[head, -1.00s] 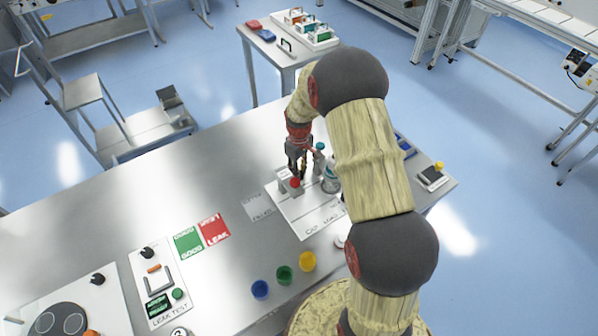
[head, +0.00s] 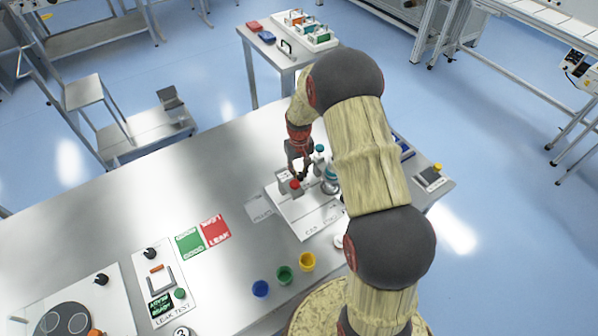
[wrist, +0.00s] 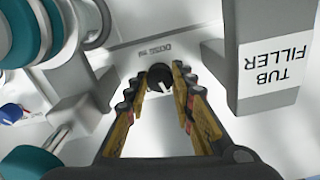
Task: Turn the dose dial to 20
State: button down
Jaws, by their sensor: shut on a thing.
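The dose dial (wrist: 158,80) is a small round black knob with a white pointer line, set on a white panel in the wrist view. In the head view my gripper (head: 301,174) is low over the white filler station (head: 304,214), and the dial is hidden there. A grey block labelled TUB FILLER (wrist: 232,60) stands right of the fingers in the wrist view.
Grey and teal round parts (wrist: 72,30) crowd the left of the wrist view. A red button (head: 295,184) is close to my gripper. Blue (head: 260,288), green (head: 285,275) and yellow (head: 307,261) cups stand along the front edge. The table's left middle is clear.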

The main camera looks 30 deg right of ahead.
aim_at(299, 174)
jog(key=shift+m, duration=1.2)
jog(key=shift+p, duration=0.3)
jog(key=c, duration=1.5)
grip_release()
notch_tip(299, 174, up, 12)
